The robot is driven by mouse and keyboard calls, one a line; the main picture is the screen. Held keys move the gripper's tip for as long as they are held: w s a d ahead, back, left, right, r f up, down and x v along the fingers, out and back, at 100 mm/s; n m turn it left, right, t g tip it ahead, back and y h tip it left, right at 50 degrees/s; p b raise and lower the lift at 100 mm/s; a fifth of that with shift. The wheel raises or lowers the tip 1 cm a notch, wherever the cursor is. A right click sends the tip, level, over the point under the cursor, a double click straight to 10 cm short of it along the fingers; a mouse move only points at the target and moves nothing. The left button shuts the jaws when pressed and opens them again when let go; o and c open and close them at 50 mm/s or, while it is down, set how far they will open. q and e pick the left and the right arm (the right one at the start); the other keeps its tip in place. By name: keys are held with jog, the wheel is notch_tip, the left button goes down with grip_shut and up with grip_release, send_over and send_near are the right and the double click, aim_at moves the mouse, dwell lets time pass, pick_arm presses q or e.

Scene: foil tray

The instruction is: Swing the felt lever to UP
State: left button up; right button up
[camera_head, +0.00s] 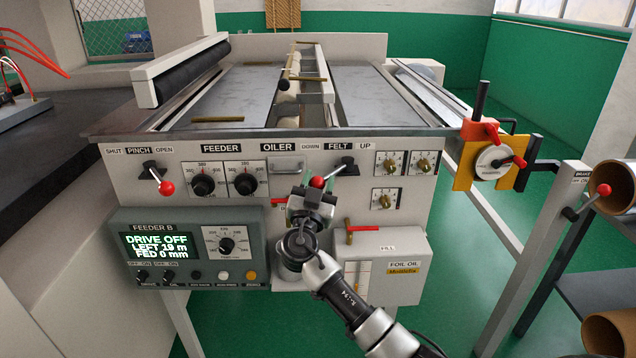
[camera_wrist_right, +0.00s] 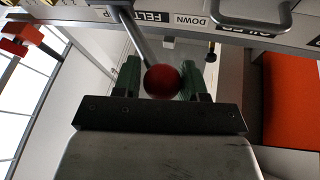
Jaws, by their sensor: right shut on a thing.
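The felt lever has a red ball knob (camera_head: 317,182) on a dark rod from a black pivot (camera_head: 347,163) under the FELT label. The rod slants down and left from the pivot, toward the DOWN side; the UP label is at the right. My right gripper (camera_head: 311,190) is shut on the knob from below and in front. In the right wrist view the red knob (camera_wrist_right: 162,82) sits between the two green fingers of my right gripper (camera_wrist_right: 161,80), with the rod running up to the panel. My left gripper is not in view.
A similar red-knobbed pinch lever (camera_head: 166,187) is at the panel's left. The feeder display box (camera_head: 190,278) is at lower left. The foil oil box (camera_head: 395,262) with a red-handled valve (camera_head: 362,228) juts out just right of my right gripper. Several dials lie right of the lever.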

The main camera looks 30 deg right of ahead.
jog(key=shift+a, duration=0.1)
grip_shut()
jog(key=shift+s+f+n+t+y+b, duration=0.1)
jog(key=shift+s+n+t+y+b, duration=0.3)
jog(key=shift+t+y+b, duration=0.2)
jog(key=s+d+n+t+y, duration=0.2)
jog(key=d+n+y, duration=0.4)
jog(key=y, duration=0.6)
jog(key=s+d+n+t+y, duration=0.1)
jog(key=s+d+n+y, duration=0.4)
jog(key=y, duration=0.8)
jog(key=d+n, duration=0.2)
jog(key=shift+s+r+n+t+p, duration=0.15)
jog(key=shift+r+n+t+p, duration=0.05)
jog(key=shift+n+t+p, duration=0.2)
jog(key=shift+d+r, duration=0.1)
jog(key=shift+d, duration=0.05)
